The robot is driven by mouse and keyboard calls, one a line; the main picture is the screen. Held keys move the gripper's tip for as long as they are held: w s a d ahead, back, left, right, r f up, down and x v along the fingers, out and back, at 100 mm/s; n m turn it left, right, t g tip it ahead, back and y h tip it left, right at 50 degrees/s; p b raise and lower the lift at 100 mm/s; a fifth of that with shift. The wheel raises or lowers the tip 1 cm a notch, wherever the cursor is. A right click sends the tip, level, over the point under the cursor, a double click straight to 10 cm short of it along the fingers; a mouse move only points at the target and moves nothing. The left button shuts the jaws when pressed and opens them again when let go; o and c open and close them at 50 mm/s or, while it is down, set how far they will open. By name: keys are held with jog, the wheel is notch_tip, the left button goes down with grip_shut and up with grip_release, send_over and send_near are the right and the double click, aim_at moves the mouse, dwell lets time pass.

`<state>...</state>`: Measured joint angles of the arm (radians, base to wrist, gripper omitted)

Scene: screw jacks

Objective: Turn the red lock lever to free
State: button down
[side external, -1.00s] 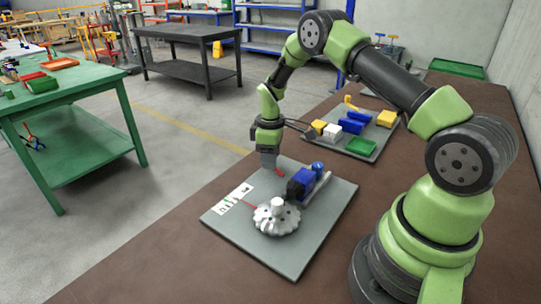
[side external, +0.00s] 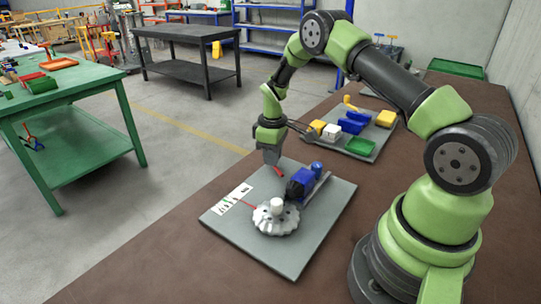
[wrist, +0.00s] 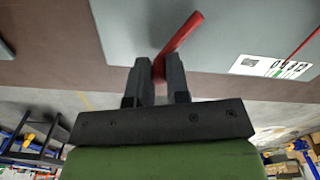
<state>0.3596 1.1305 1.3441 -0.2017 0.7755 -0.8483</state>
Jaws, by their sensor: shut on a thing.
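The red lock lever (side external: 278,170) shows as a short red bar just below my gripper (side external: 270,157) in the side view, near the far edge of the grey plate (side external: 300,245). In the wrist view the red lever (wrist: 181,34) slants up and right from between the two dark fingers of my gripper (wrist: 158,72). My gripper is shut on its near end. The lever's pivot and any free or lock marking cannot be made out.
On the plate stand a scalloped grey wheel (side external: 268,222) with a white hub, a blue and black block (side external: 300,184) close to my gripper's right, and a white marked card (side external: 232,198) with a thin red pointer. A tray (side external: 362,151) of coloured blocks lies behind.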

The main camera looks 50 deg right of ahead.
aim_at(294, 169)
jog(key=m, duration=0.1)
jog(key=s+d+m, duration=0.1)
jog(key=m, duration=0.1)
jog(key=shift+d, duration=0.2)
jog(key=m, duration=0.1)
jog(key=s+m, duration=0.1)
jog(key=m, duration=0.1)
jog(key=shift+d, duration=0.4)
jog(key=m, duration=0.1)
jog(key=s+m, duration=0.1)
jog(key=m, duration=0.1)
jog(key=shift+s+d+m, duration=0.3)
jog(key=shift+s+m, duration=0.6)
jog(key=shift+m, duration=0.7)
jog(key=c, duration=1.1)
grip_release()
notch_tip(294, 169, up, 10)
